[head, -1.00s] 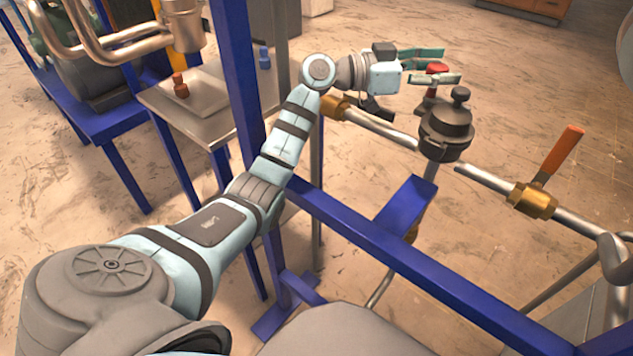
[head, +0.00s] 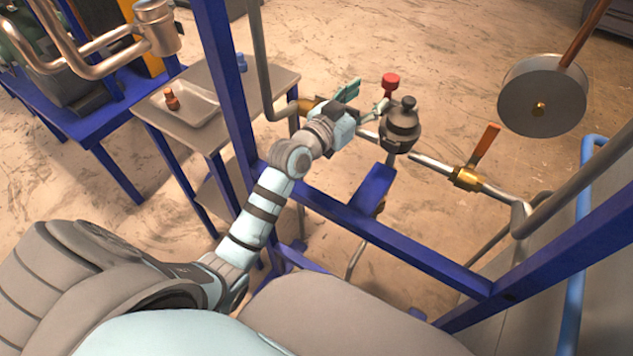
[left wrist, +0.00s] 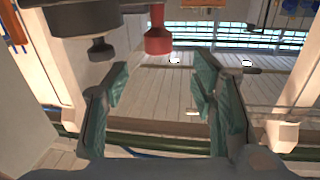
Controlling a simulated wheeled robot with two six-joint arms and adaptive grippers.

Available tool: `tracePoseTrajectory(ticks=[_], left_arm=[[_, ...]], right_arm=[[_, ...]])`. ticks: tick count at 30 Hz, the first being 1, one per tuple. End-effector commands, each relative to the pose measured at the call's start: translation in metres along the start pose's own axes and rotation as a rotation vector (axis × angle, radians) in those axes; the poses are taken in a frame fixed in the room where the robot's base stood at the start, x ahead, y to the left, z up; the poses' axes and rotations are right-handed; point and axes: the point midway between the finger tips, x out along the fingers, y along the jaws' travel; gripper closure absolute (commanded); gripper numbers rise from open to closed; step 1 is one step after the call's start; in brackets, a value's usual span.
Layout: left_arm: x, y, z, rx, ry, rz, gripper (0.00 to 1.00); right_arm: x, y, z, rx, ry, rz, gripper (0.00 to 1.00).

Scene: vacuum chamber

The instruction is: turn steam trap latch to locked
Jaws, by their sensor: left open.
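The steam trap (head: 401,130) is a dark grey canister with a knobbed top on the pipe line. A red knob (head: 390,82) stands just behind it and may be the latch; I cannot tell its setting. My left gripper (head: 368,97) is open and empty, just left of the trap and the red knob, apart from the knob. In the left wrist view the gripper (left wrist: 160,82) has its teal fingers spread. The red knob (left wrist: 157,38) shows beyond the fingers near the top, beside the dark trap (left wrist: 85,18). My right gripper is out of view.
A blue frame rail (head: 400,248) and post (head: 225,85) stand near my left arm. A brass valve (head: 466,178) with an orange handle (head: 485,145) sits right of the trap. A round grey disc (head: 541,98) is at the right. A side table (head: 275,88) holds a tray.

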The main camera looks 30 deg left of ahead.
Motion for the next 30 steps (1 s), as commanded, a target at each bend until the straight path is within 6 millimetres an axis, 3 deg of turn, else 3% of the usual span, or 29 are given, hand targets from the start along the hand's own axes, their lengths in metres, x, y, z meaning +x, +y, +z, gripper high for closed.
tracePoseTrajectory(ticks=[3,5,13,21,27,30], left_arm=[[-0.036,0.001,-0.002,0.004,-0.002,0.002,0.48],[-0.047,0.0,0.003,-0.001,-0.014,0.0,0.48],[-0.051,-0.013,0.084,-0.042,-0.203,-0.058,0.48],[-0.076,-0.02,0.161,-0.069,-0.383,-0.105,0.48],[-0.101,-0.021,0.208,-0.082,-0.499,-0.131,0.48],[-0.11,-0.021,0.222,-0.085,-0.533,-0.139,0.48]], right_arm=[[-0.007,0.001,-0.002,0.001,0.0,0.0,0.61],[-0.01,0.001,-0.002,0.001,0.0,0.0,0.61],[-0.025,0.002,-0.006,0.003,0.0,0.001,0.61],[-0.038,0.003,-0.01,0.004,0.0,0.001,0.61],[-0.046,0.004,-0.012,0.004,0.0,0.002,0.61],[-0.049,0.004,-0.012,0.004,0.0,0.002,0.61]])
